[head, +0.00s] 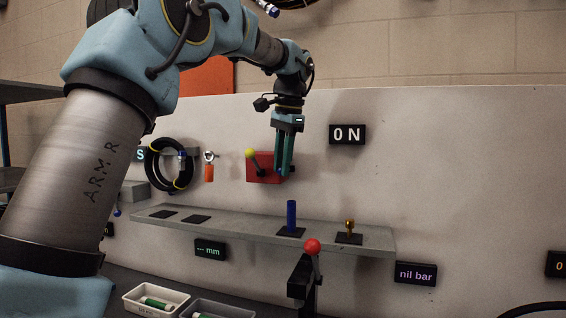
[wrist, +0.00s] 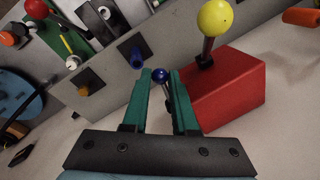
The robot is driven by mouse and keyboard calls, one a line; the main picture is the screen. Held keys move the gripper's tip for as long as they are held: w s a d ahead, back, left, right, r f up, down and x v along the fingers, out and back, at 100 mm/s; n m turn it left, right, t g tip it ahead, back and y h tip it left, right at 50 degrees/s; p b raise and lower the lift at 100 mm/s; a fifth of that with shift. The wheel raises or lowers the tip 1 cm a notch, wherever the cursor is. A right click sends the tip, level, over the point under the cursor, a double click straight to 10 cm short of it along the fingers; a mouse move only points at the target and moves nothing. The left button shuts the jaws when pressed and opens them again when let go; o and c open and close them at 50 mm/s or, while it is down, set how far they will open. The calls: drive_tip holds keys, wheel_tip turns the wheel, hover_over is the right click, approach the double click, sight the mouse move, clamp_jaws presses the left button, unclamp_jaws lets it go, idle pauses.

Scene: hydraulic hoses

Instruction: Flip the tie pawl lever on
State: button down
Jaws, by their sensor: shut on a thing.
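A red block (head: 258,174) is mounted on the white panel and carries a lever with a yellow ball (head: 249,153). The block (wrist: 225,92) and yellow ball (wrist: 215,17) also show in the wrist view. A small lever with a dark blue ball (wrist: 160,74) and a metal stem stands beside the block. No label shows which lever is the tie pawl lever. My gripper (head: 284,172) points down at the block's right side. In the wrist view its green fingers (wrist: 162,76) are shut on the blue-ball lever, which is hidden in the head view.
A grey shelf (head: 375,238) below holds a blue post (head: 291,216) and a brass pin (head: 349,228). A red-ball lever (head: 312,247) stands in front. A black hose coil (head: 153,172) hangs at left.

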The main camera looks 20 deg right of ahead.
drive_tip(key=c, duration=0.7)
unclamp_jaws()
wheel_tip(320, 180, up, 11)
drive_tip(key=s, duration=0.2)
drive_tip(key=shift+d+f, duration=0.2)
